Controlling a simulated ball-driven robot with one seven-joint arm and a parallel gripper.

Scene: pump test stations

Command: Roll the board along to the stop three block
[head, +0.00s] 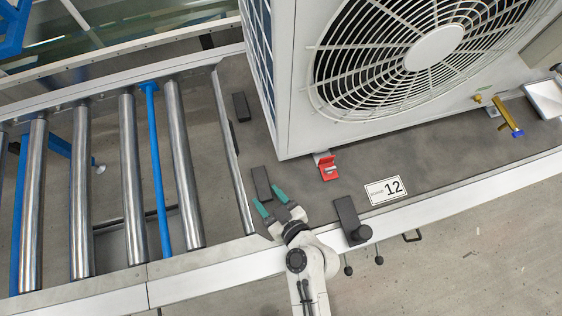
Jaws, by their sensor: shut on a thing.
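The board (405,160) is a dark grey slab carrying a large white fan unit (285,100). A white label (384,190) on it reads 12. My gripper (270,200), with teal fingertips, is at the board's front left corner. It is shut on the near end of a small dark block (261,183) on the board. A dark block with a round knob (350,218) sits at the front edge, right of my gripper. I cannot tell whether it is the stop three block; no stop number is readable.
Steel rollers (130,180) with blue bars between them lie left of the board, with nothing on them. A pale rail (215,276) runs along the front. A red clip (328,168) and a brass valve (508,115) are by the fan unit. Bare floor (450,270) lies in front.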

